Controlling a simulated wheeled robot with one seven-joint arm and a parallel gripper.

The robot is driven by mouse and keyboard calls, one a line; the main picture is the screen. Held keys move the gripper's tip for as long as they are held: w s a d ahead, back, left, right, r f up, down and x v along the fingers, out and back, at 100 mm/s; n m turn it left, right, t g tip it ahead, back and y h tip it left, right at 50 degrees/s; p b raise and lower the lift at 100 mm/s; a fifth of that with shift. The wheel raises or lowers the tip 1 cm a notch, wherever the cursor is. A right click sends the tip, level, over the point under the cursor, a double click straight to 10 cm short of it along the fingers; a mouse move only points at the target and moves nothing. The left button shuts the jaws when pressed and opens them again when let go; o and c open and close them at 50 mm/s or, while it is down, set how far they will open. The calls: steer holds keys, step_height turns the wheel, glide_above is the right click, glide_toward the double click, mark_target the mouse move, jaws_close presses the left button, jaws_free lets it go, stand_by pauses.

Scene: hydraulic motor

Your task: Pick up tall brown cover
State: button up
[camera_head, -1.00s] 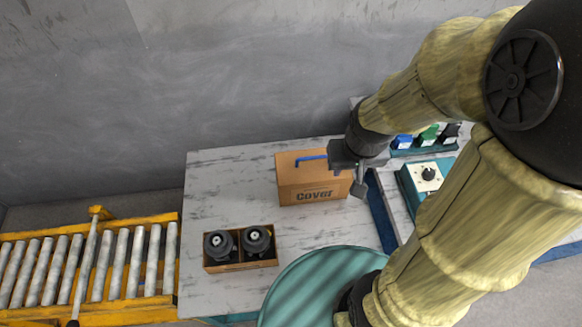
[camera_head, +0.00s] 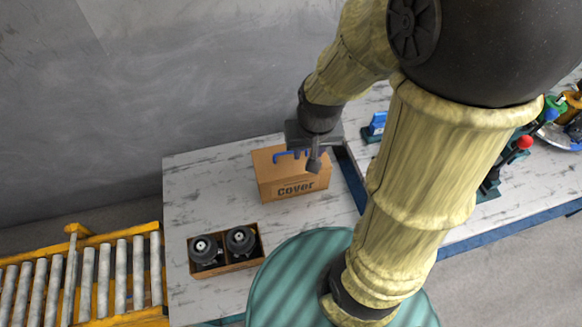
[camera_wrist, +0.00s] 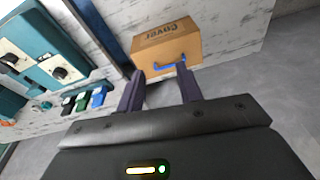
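The tall brown cover is a brown box (camera_head: 290,186) with "Cover" printed on its front and a blue handle (camera_head: 290,154) on top. It stands on the white marbled table. My gripper (camera_head: 313,160) is above the right part of the box in the head view and hides part of its top. In the wrist view, my gripper (camera_wrist: 162,82) is open, with its two dark fingers apart and nothing between them. There the box (camera_wrist: 166,46) lies beyond the fingertips, with its blue handle (camera_wrist: 170,65) on the near side.
A small brown tray (camera_head: 232,266) with two dark motor parts stands at the table's front left. A yellow roller conveyor (camera_head: 90,270) is at the left. Teal units (camera_wrist: 40,45) with blue, green and black items stand beside the box in the wrist view. Bare table (camera_head: 205,190) lies left of the box.

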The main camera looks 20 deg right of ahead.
steer(key=w+a+f+m+g+h, duration=0.1)
steer(key=w+a+f+m+h, duration=0.1)
steer(key=w+m, duration=0.6)
steer(key=w+a+f+m+g+h, duration=0.1)
steer(key=w+a+f+m+h, duration=0.1)
steer(key=w+a+f+m, duration=0.2)
steer(key=w+f+m, duration=0.2)
steer(key=w+m, duration=0.2)
steer(key=w, duration=0.1)
steer(key=shift+a+f+m+h+p, duration=0.2)
steer(key=shift+a+m+h+p, duration=0.1)
steer(key=shift+m+p, duration=0.1)
steer(key=shift+f, duration=0.1)
steer(key=p, duration=0.2)
glide_above(284, 154)
step_height(284, 154, down, 10)
steer(key=shift+f, duration=0.6)
steer(key=shift+s, duration=0.1)
